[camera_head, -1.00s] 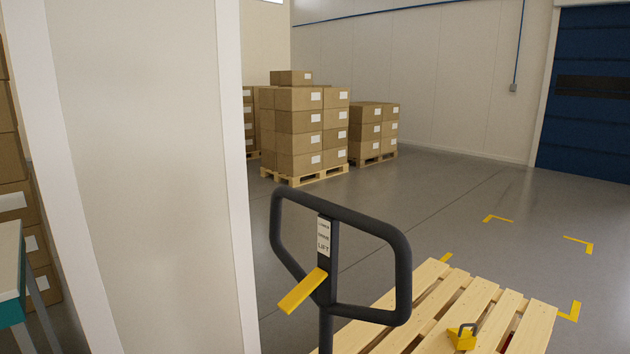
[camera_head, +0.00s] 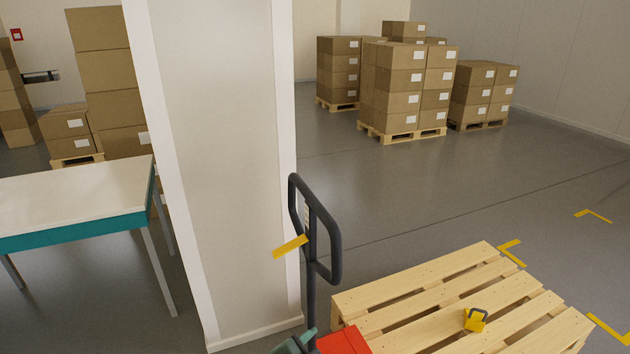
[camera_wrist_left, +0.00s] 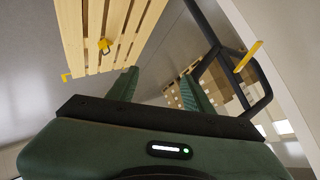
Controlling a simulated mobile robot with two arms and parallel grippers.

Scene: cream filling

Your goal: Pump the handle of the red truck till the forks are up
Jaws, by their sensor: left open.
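The red truck (camera_head: 343,341) shows at the bottom of the head view, mostly cut off. Its dark loop handle (camera_head: 335,250) stands roughly upright in front of a white pillar, with a yellow lever (camera_head: 290,247) on it. The handle also shows at the upper right in the left wrist view (camera_wrist_left: 262,92). My left gripper (camera_wrist_left: 157,85) is open and empty, apart from the handle. A green part of it (camera_head: 297,343) shows beside the truck at the bottom of the head view. My right gripper is not in view. The forks are hidden.
A wooden pallet (camera_head: 420,302) with a small yellow object (camera_head: 474,320) lies right of the truck. The white pillar (camera_head: 220,160) stands behind the handle. A table (camera_head: 75,195) is at the left. Stacked boxes (camera_head: 410,80) stand farther back. Open floor lies between them.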

